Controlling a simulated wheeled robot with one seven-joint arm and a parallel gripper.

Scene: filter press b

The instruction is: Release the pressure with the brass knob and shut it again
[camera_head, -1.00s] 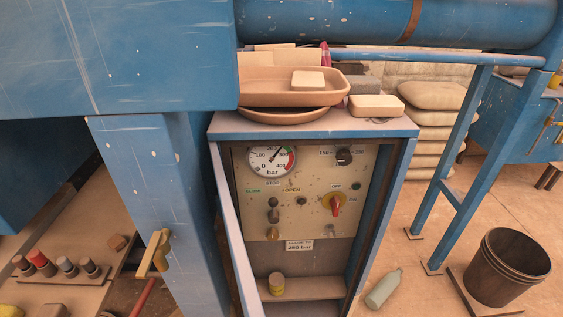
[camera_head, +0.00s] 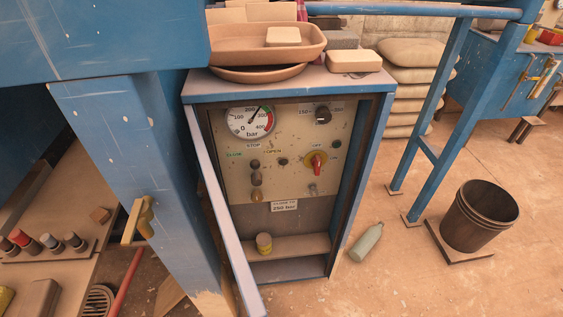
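The control panel (camera_head: 290,150) sits inside an open blue cabinet (camera_head: 195,92) in the middle of the head view. A round pressure gauge (camera_head: 250,122) is at its upper left, its needle pointing up and right. Below the gauge are a dark button and small rounded knobs in a column. The lowest, a yellowish knob (camera_head: 257,195), looks brass, but it is too small to tell its setting. A red switch (camera_head: 317,162) and a black dial (camera_head: 322,115) are on the right side. A small metal fitting (camera_head: 313,190) sits below the red switch. My gripper is not in view.
The cabinet door (camera_head: 222,215) stands open on the left. Terracotta trays (camera_head: 225,44) and a pale block (camera_head: 354,60) lie on top. A brass-coloured handle (camera_head: 135,222) sticks out from the blue post. A bottle (camera_head: 367,243) and bucket (camera_head: 480,215) stand or lie on the floor to the right.

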